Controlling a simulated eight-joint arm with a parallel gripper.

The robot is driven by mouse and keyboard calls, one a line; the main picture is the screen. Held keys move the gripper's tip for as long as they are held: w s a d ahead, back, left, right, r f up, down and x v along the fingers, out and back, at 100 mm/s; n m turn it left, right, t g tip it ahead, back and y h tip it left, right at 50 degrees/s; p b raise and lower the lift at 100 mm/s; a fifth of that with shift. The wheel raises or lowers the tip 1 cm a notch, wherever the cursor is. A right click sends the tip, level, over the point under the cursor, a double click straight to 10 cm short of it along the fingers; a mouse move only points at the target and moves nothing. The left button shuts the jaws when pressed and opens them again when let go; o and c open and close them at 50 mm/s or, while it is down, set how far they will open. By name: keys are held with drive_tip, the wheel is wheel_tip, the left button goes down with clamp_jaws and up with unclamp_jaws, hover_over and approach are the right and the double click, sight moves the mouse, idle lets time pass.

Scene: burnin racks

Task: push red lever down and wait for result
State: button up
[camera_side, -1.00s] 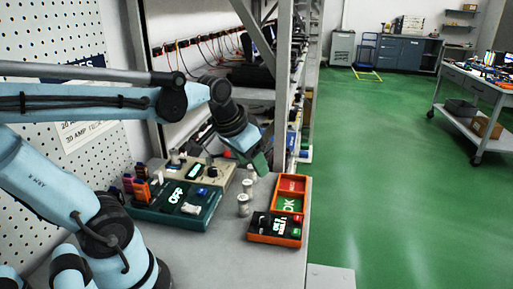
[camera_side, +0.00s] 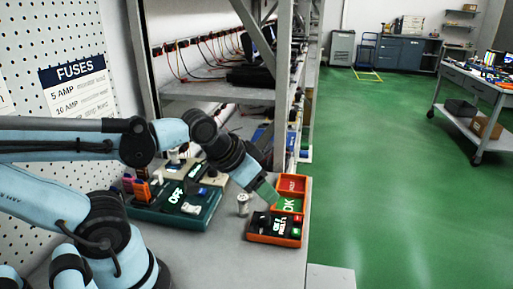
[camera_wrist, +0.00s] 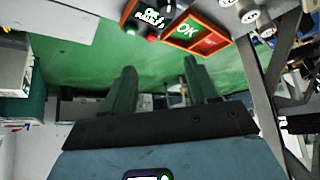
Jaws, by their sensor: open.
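My gripper (camera_side: 266,192) points down and to the right, just above the green OK tray (camera_side: 290,205). In the wrist view its two green fingers (camera_wrist: 160,72) are wide apart with nothing between them. The teal panel (camera_side: 205,217) with a lit "OFF" display stands to the left. A small orange-framed box (camera_side: 262,240) with a lit display sits in front of the OK tray; in the wrist view a red round part (camera_wrist: 152,38) shows on it. I cannot make out a red lever for certain. My arm hides part of the beige device (camera_side: 218,178) behind the teal panel.
A red tray (camera_side: 291,184) adjoins the OK tray. A pale cylinder (camera_side: 243,204) stands left of the trays. A metal rack post (camera_side: 283,90) rises close behind. The grey bench (camera_side: 225,262) is clear in front.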

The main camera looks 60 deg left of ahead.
idle(0.3)
drive_tip(key=shift+w+a+r, duration=0.15)
drive_tip(key=c, duration=0.5)
drive_tip(key=shift+n+g+y, duration=0.4)
drive_tip(key=shift+n+g, duration=0.2)
drive_tip(key=shift+g, duration=0.3)
drive_tip(key=w+a+r, duration=0.2)
drive_tip(key=a, duration=0.1)
drive_tip(key=w+a+r, duration=0.1)
drive_tip(key=shift+a, duration=0.15)
clamp_jaws()
drive_tip(key=w+a+n+g, duration=0.2)
drive_tip(key=a+g, duration=0.1)
drive_tip(key=a, duration=0.9)
drive_tip(key=w+a+n+g+h, duration=0.1)
drive_tip(key=w+a+n+g, duration=0.1)
drive_tip(key=a, duration=1)
drive_tip(key=shift+w+a+f+n+g, duration=0.2)
drive_tip(key=shift+w+a+n+g, duration=0.15)
drive_tip(key=shift+g, duration=0.35)
drive_tip(key=shift+f, duration=0.15)
drive_tip(key=shift+s+d+f, duration=0.1)
drive_tip(key=shift+s+f, duration=0.05)
drive_tip(key=shift+f, duration=1.5)
drive_tip(key=shift+s+d+f, duration=0.1)
drive_tip(key=shift+s+f, duration=0.05)
drive_tip(key=shift+f, duration=1.5)
drive_tip(key=shift+f, duration=0.15)
